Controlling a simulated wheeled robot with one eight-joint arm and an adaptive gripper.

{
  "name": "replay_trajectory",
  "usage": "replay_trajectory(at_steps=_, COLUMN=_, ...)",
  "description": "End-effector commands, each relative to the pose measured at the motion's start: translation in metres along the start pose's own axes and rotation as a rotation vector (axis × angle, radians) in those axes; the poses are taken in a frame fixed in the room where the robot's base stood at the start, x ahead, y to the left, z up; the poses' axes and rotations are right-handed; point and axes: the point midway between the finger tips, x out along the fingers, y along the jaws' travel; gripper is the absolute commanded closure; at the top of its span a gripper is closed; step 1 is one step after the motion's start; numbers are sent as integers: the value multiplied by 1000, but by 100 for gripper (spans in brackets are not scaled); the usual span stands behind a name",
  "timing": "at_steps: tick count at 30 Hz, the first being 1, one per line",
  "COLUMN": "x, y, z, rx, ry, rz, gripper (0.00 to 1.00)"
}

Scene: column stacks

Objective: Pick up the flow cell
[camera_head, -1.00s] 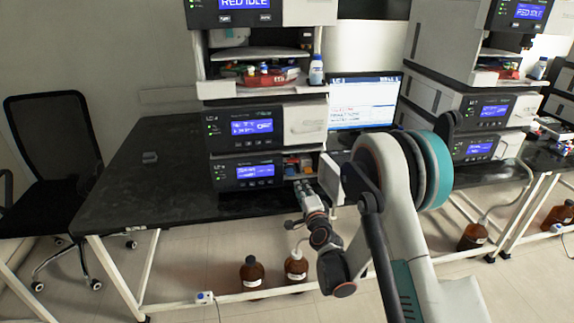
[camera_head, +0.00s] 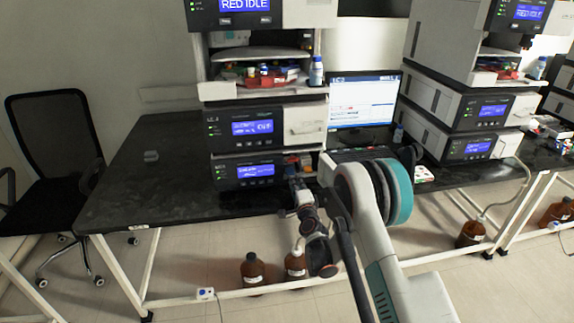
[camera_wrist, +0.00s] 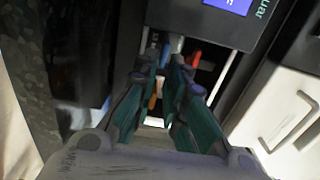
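My gripper (camera_head: 296,183) is in front of the open bay (camera_head: 308,164) at the lower right of the near instrument stack. In the wrist view my gripper (camera_wrist: 167,75) points into this bay. Its two dark green fingers stand apart, with a gap between the tips, and I see nothing held. Small coloured parts show in the bay beyond the fingertips: a red piece (camera_wrist: 195,57), a blue piece (camera_wrist: 176,44) and an orange piece (camera_wrist: 153,96). I cannot tell which of them, if any, is the flow cell. The fingers hide part of the bay.
The instrument stack (camera_head: 240,145) stands on a black bench (camera_head: 140,185), whose left side is mostly free. A small grey block (camera_head: 151,156) lies there. A monitor (camera_head: 362,100) stands right of the stack. Brown bottles (camera_head: 252,269) stand on the floor below. A chair (camera_head: 52,150) is at left.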

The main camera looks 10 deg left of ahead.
Motion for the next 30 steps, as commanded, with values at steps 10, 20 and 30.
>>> replay_trajectory(at_steps=10, x=30, y=1, z=-2, rx=-1, ry=1, rz=1, gripper=88)
replay_trajectory(at_steps=20, x=58, y=-2, z=-2, rx=-1, ry=1, rz=1, gripper=88)
replay_trajectory(at_steps=30, x=58, y=-3, z=-2, rx=-1, ry=1, rz=1, gripper=100)
